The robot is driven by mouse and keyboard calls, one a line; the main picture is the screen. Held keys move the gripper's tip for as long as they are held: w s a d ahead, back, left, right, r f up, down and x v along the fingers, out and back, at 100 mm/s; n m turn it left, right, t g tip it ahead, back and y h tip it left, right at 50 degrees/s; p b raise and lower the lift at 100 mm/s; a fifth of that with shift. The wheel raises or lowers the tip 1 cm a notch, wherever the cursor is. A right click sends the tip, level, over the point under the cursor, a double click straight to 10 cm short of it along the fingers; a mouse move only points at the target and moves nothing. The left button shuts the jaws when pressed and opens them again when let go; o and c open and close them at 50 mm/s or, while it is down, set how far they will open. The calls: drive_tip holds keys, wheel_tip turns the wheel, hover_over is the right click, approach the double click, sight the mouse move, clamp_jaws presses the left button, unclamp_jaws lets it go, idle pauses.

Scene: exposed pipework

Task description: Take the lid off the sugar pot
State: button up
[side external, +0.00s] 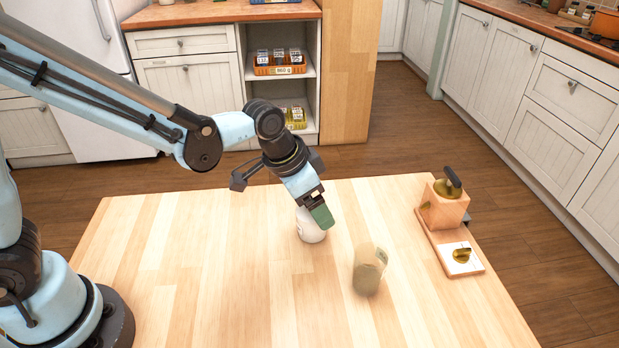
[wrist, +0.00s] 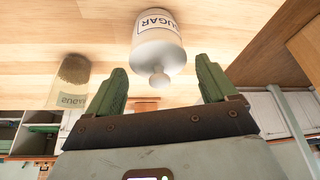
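The sugar pot (side external: 309,232) is white and stands upright on the wooden table, partly hidden behind my gripper in the side view. In the wrist view the pot (wrist: 155,22) shows a SUGAR label. Its white lid (wrist: 158,50) is on, with a round knob (wrist: 159,77) facing me. My gripper (wrist: 160,66) has two green fingers spread wide, one on each side of the lid and knob, with a gap to each. Nothing is held. In the side view the gripper (side external: 321,213) points down at the pot's top, and the lid is mostly hidden there.
A clear jar with brown contents (side external: 368,276) stands right of the pot; it shows at left in the wrist view (wrist: 71,82). A wooden box with a black handle (side external: 444,207) stands on a board (side external: 437,240) at the table's right. The table's left side is clear.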

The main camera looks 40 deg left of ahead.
drive_tip(key=c, duration=0.9)
drive_tip(key=shift+o, duration=0.2)
drive_tip(key=shift+r, duration=0.15)
